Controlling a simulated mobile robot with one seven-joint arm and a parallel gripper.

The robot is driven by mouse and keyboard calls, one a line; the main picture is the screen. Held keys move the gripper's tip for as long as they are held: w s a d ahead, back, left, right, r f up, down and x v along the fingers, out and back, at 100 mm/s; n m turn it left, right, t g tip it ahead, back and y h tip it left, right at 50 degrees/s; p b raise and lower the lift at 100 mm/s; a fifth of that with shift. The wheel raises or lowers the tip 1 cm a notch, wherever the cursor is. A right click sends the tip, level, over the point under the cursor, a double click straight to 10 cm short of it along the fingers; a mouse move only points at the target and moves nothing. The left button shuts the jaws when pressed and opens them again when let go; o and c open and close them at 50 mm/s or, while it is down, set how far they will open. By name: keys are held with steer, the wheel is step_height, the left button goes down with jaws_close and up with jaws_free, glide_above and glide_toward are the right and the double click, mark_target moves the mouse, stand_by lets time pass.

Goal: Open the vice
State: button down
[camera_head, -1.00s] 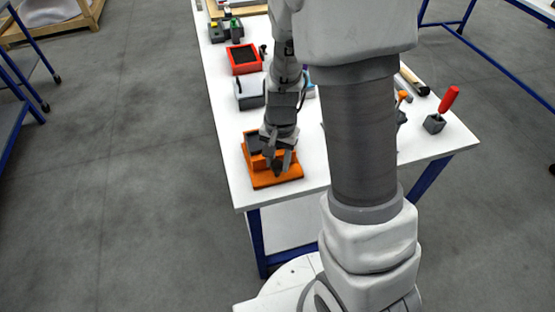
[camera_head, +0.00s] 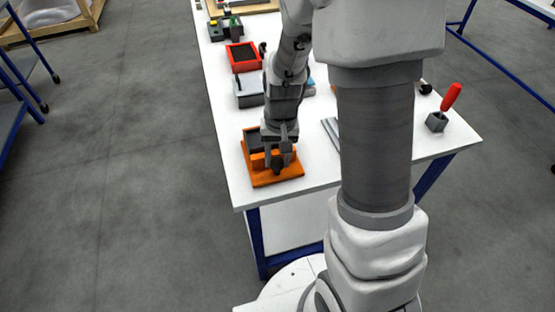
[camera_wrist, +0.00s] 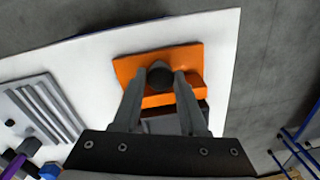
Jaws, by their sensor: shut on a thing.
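The orange vice (camera_head: 262,179) sits at the near left corner of the white table in the head view. It also shows in the wrist view (camera_wrist: 190,60), with a dark round handle (camera_wrist: 160,75) at its middle. My gripper (camera_head: 278,168) is over the vice, with its fingers on both sides of the handle. In the wrist view my gripper (camera_wrist: 160,80) is shut on this handle. Part of the vice's dark inner area is hidden behind the fingers.
The white table (camera_head: 235,190) ends close to the vice. A red tray (camera_head: 242,56) and a grey box (camera_head: 246,98) stand farther back. A red-handled tool (camera_head: 450,97) in a grey block is at the right. Grey ridged parts (camera_wrist: 45,108) lie beside the vice.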

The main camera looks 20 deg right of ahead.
mark_target(281, 161)
steer(key=n+b, duration=0.1)
steer(key=n, duration=0.3)
steer(key=shift+n, duration=0.3)
stand_by(0.3)
steer(key=c, duration=0.7)
jaws_free()
steer(key=shift+c, duration=0.2)
step_height(281, 161, up, 18)
steer(key=p, duration=0.2)
steer(key=shift+d+f, duration=0.25)
steer(key=shift+d, duration=0.15)
steer(key=s+r+t, duration=0.2)
steer(key=s+r, duration=0.1)
steer(key=s, duration=0.4)
steer(key=s+r+m+t, duration=0.1)
steer(key=s+r+t, duration=0.2)
steer(key=s, duration=0.4)
steer(key=shift+s+a+r+m, duration=0.2)
steer(key=shift+a+r+m, duration=0.1)
steer(key=shift+a, duration=0.1)
